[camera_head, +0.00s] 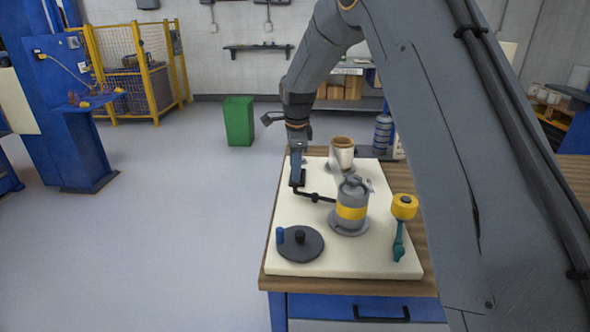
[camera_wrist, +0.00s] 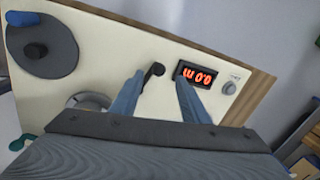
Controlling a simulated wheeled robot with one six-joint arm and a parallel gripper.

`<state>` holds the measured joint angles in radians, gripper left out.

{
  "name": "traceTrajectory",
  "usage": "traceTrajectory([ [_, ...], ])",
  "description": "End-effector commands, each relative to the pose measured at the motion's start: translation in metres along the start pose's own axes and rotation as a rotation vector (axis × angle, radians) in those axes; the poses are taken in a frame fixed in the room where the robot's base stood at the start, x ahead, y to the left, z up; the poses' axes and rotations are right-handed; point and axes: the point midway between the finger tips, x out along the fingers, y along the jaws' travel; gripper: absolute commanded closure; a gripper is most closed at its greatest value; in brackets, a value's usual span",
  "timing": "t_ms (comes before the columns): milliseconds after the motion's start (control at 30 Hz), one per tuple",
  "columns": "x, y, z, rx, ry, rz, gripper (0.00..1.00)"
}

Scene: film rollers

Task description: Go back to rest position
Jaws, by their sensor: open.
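My gripper (camera_head: 297,178) points down over the left edge of a cream board (camera_head: 330,255). Its two fingers (camera_wrist: 160,84) show apart in the wrist view. A dark crank-like part (camera_wrist: 153,71) shows between the fingertips, and I cannot tell its distance from them. Nothing is visibly held. A display with red digits (camera_wrist: 196,75) and a pale knob (camera_wrist: 230,87) lie right of the fingers. A dark disc with a blue peg (camera_head: 300,245) lies at the board's front left. A grey canister with a yellow band (camera_head: 351,212) stands near the middle.
A pale cylinder with a brown rim (camera_head: 342,155) stands at the back of the board. The wooden bench (camera_head: 430,230) carries the board. Floor left of it is clear up to a green bin (camera_head: 239,121).

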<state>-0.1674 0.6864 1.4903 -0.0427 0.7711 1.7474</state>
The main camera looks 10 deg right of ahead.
Motion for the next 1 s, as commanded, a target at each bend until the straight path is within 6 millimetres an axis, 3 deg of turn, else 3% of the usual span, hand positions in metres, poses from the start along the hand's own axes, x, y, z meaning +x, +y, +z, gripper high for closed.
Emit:
traceTrajectory([
  [200,-0.003,0.007,-0.004,-0.035,0.0,0.003,0.59],
  [267,-0.006,0.018,-0.01,-0.088,0.001,0.008,0.59],
  [367,-0.016,0.049,-0.025,-0.24,0.0,0.022,0.59],
  [567,-0.035,0.142,-0.06,-0.651,-0.015,0.054,0.59],
  [700,-0.045,0.215,-0.079,-0.942,-0.035,0.075,0.59],
  [900,-0.054,0.315,-0.098,-1.313,-0.071,0.096,0.59],
  [1000,-0.056,0.349,-0.102,-1.442,-0.087,0.101,0.59],
])
